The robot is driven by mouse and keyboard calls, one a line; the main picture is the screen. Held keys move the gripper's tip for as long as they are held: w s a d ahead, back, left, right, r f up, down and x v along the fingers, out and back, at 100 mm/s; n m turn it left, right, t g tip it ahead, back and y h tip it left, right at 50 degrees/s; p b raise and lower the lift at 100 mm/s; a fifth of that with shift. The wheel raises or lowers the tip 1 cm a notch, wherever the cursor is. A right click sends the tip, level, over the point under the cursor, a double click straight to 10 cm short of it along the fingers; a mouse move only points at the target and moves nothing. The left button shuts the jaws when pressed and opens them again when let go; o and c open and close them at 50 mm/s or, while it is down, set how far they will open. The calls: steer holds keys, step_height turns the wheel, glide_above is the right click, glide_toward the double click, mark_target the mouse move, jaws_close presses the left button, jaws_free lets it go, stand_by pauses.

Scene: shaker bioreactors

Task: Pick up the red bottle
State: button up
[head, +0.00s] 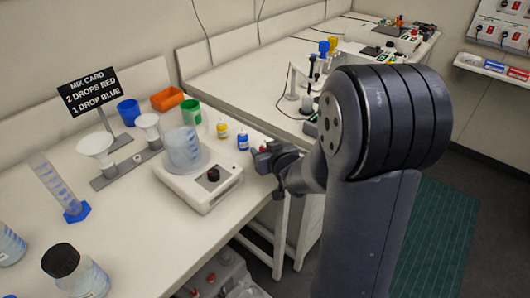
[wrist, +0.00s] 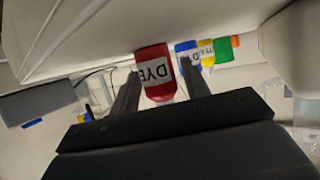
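The red bottle (wrist: 155,70), with a white label reading DYE, shows in the wrist view, which is upside down. It stands on the white bench between the two fingers of my gripper (wrist: 158,68). The fingers are spread, one on each side, with a narrow gap visible on the right; contact on the left is unclear. In the head view my gripper (head: 272,160) is at the bench's front edge, and only a bit of the red bottle (head: 263,147) shows, the rest hidden by the gripper.
A blue bottle (head: 243,141) and a yellow bottle (head: 222,129) stand close by on the bench. A white stirrer plate (head: 198,188) with a beaker (head: 183,147) is left of my gripper. A green cup (head: 190,112) and an orange bin (head: 167,98) are behind.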

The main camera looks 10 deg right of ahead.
steer(key=c, duration=0.7)
